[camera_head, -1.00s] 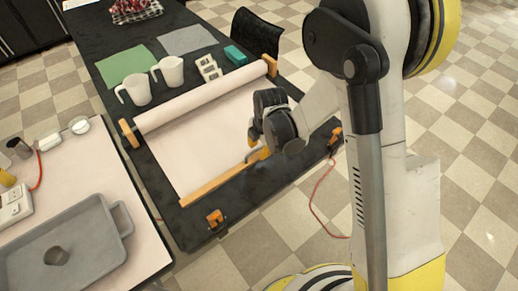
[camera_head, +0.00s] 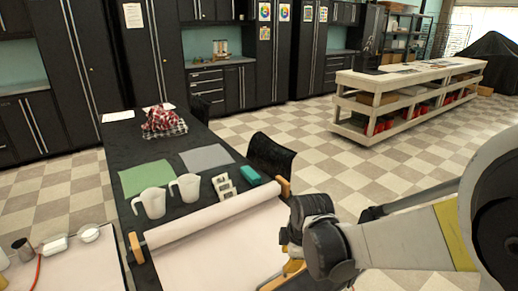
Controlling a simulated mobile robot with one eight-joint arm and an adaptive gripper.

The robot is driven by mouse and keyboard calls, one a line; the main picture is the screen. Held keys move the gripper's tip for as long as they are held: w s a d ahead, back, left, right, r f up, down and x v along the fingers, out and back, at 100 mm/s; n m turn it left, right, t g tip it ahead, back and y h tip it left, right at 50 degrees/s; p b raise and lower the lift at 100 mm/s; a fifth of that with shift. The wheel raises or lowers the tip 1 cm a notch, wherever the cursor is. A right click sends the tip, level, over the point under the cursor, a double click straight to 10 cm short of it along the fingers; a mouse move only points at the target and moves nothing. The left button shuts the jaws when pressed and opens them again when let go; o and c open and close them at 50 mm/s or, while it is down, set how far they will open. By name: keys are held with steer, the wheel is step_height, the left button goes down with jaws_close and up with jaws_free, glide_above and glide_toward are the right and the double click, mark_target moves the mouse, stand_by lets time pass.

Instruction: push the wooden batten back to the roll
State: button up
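The paper roll (camera_head: 215,215) lies across the black table between wooden end blocks, with its pale sheet (camera_head: 215,258) drawn out toward the front. The wooden batten (camera_head: 280,281) shows only as a short light strip at the bottom edge; most of it is out of frame. My gripper (camera_head: 292,268) is low over the sheet's right side, at the batten's visible part. Its dark wrist hides much of it, and I cannot tell whether its fingers touch the batten or are open.
On the black table (camera_head: 130,232) behind the roll stand two white jugs (camera_head: 151,203), a green sheet (camera_head: 146,178), a grey sheet (camera_head: 206,157), white blocks (camera_head: 223,186) and a teal box (camera_head: 250,176). A black chair (camera_head: 271,157) is at the right. A side table (camera_head: 85,265) is at left.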

steer(key=s+d+r+m+t, duration=0.2)
steer(key=s+d+r+m, duration=0.4)
steer(key=s+r+m, duration=0.2)
step_height(320, 180, up, 3)
steer(key=shift+d+f+m, duration=0.2)
steer(key=shift+d+m, duration=0.1)
steer(key=shift+m, duration=0.4)
steer(key=s+d+r+m, duration=0.1)
steer(key=s+m, duration=0.1)
steer(key=s+d+r+m+t, duration=0.1)
steer(key=s+m, duration=0.2)
steer(key=s+d+r+m+h, duration=0.1)
steer(key=s+d+m, duration=0.1)
steer(key=m, duration=0.1)
steer(key=shift+s+t, duration=0.3)
steer(key=shift+s, duration=0.05)
steer(key=shift+c, duration=0.5)
steer(key=shift+s+m, duration=0.1)
steer(key=shift+m, duration=0.2)
jaws_close()
